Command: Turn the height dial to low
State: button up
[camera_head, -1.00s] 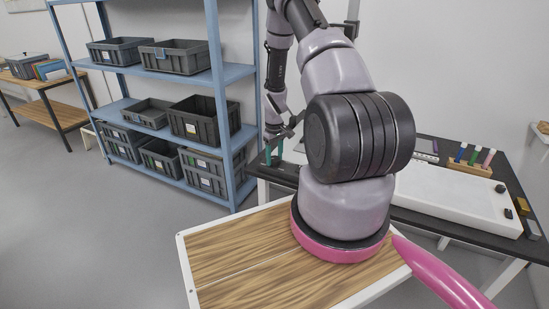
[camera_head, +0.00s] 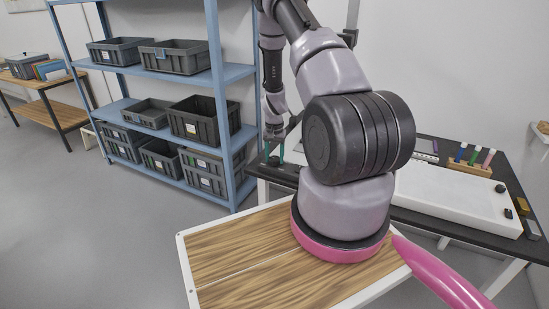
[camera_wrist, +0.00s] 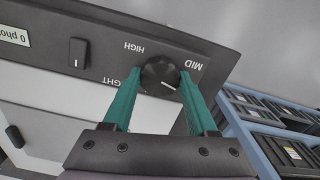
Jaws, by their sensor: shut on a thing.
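The height dial (camera_wrist: 160,76) is a round black knob with a white pointer line on a dark panel (camera_wrist: 84,30) in the wrist view. The words HIGH and MID stand around it, upside down in the picture, and another label ending in "GHT" is partly hidden by a finger. The pointer line points to the lower right, by the right finger. My gripper (camera_wrist: 158,82) is shut on the dial, one teal finger on each side. In the head view my gripper (camera_head: 274,154) is at the dark panel at the table's left end; the dial is small there.
A blue shelf with grey bins (camera_head: 205,120) stands left of the arm. A white tray (camera_head: 450,198) and a pen rack (camera_head: 470,168) are on the table to the right.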

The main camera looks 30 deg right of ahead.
aim_at(275, 158)
jog(key=m, duration=1.1)
jog(key=shift+m, duration=1.8)
jog(key=o, duration=1.4)
notch_tip(275, 158, up, 11)
jog(key=shift+f, duration=0.1)
